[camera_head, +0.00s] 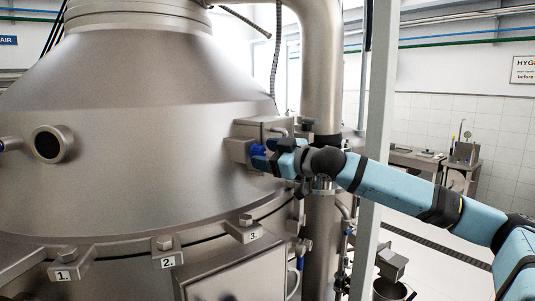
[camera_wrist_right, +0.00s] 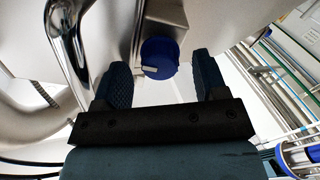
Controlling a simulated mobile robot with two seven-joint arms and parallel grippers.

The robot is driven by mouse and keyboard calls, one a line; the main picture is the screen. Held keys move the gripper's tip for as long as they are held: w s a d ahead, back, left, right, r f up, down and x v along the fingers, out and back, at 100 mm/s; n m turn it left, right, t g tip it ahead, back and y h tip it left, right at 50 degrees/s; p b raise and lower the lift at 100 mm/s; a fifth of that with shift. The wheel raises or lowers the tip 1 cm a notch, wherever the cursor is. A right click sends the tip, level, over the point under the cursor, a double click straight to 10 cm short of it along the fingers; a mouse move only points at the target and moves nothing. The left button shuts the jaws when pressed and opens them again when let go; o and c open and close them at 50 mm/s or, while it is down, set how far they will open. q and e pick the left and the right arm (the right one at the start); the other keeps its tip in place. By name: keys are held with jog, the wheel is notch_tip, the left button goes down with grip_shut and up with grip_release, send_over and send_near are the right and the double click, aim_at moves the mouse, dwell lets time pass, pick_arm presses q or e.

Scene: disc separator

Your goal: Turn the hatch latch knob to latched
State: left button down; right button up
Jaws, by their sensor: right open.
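The blue latch knob (camera_head: 257,150) sits on a grey metal box (camera_head: 238,149) on the side of the big steel separator (camera_head: 150,130). In the right wrist view the knob (camera_wrist_right: 158,52) is round, with a light mark near its lower edge. My right gripper (camera_head: 270,162) comes in from the right, close to the knob. In the right wrist view its two dark fingers (camera_wrist_right: 161,72) are spread, one on each side of the knob, with gaps between. I cannot tell whether the fingertips reach past the knob's face. My left gripper is not in view.
A shiny curved metal handle or pipe (camera_wrist_right: 68,45) runs left of the fingers in the right wrist view. A thick vertical steel pipe (camera_head: 321,75) stands behind my right gripper. A grey post (camera_head: 377,120) stands near my right arm. Numbered clamps (camera_head: 165,245) line the separator's lower rim.

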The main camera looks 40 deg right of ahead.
jog(key=c, duration=0.9)
